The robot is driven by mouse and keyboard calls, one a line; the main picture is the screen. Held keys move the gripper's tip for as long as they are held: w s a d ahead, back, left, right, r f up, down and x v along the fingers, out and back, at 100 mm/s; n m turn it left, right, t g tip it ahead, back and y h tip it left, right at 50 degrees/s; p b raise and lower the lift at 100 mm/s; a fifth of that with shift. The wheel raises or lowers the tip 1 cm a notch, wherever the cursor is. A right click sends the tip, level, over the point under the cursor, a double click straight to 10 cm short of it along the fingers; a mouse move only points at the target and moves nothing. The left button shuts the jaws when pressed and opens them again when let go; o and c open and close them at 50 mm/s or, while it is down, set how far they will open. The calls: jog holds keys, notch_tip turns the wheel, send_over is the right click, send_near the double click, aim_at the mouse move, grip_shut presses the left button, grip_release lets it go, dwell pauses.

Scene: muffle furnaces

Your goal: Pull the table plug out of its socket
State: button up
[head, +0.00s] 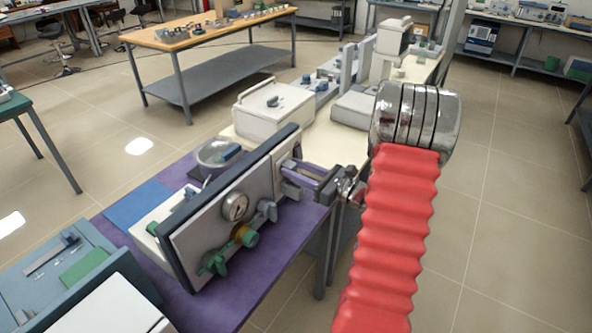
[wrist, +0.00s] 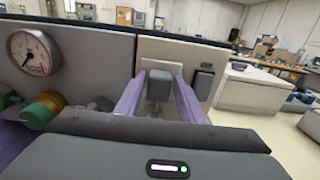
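A grey block-shaped plug (wrist: 158,85) sits on the beige end section of the upright panel in the wrist view. My gripper (wrist: 160,92) reaches towards that section, with one lavender finger on each side of the plug. The fingers are spread, and narrow gaps seem to show between them and the plug, so I see no firm contact. In the head view my gripper (head: 298,183) is at the right end of the panel (head: 215,215), over the purple bench. There the plug is too small and too covered to make out. The socket behind the plug is hidden.
A dark grey fitting (wrist: 203,82) sits on the panel just right of my fingers. A pressure gauge (head: 235,207) and green valve handles (head: 214,264) stick out from the panel. A white box (head: 272,108) stands behind. Open floor lies to the right.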

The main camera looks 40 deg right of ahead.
grip_shut()
